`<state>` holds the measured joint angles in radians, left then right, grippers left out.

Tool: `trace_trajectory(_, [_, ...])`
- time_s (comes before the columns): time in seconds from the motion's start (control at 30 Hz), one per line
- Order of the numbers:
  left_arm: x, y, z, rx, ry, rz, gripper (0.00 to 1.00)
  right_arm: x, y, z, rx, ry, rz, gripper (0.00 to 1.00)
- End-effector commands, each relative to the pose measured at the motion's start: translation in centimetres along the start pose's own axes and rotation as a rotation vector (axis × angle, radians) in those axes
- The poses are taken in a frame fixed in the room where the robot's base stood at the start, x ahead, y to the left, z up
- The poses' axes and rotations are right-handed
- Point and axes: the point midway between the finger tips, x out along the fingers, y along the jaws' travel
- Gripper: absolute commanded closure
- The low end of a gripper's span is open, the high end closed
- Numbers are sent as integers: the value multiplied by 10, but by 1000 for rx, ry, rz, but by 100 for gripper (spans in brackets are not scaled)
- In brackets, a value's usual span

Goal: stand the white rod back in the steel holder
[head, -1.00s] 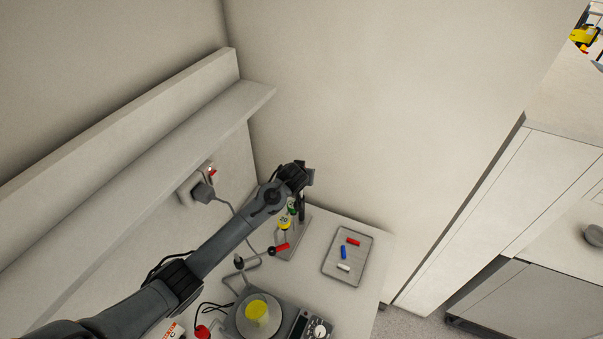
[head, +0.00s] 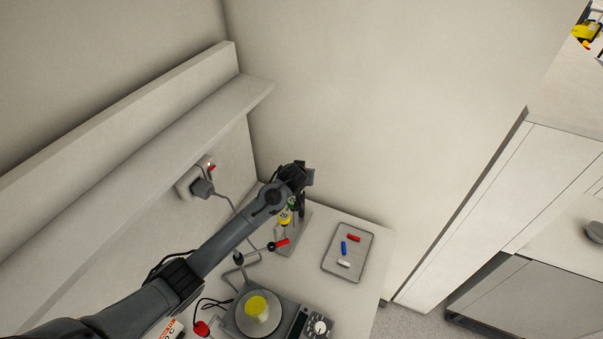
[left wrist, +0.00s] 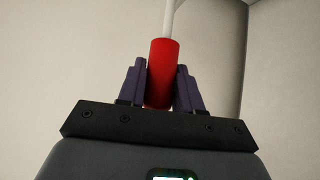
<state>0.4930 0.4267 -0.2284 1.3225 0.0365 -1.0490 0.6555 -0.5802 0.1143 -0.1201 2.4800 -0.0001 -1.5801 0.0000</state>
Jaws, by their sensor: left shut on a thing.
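My left gripper (left wrist: 161,85) is shut on a red grip (left wrist: 159,72) in the left wrist view. A white rod (left wrist: 168,18) runs out of the grip and leaves the top of that picture. In the head view my left gripper (head: 302,200) is above the back of the bench, beside the wall and over some bottles. The arm hides the rod there. I cannot make out the steel holder for certain. My right gripper is in no view.
Yellow-labelled bottles (head: 285,217) stand partly hidden below my gripper. A tray (head: 329,266) with red, blue and white pieces lies to their right. A red-handled part (head: 282,243) is in front of the bottles. A shelf (head: 190,135) runs along the left wall.

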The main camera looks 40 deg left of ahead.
Motion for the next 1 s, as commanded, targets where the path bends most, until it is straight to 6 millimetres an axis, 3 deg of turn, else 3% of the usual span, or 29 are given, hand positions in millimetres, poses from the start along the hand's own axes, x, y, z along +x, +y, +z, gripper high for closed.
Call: trace_trajectory(1.0, [2,0,2,-1,0,0,100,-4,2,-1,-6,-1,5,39])
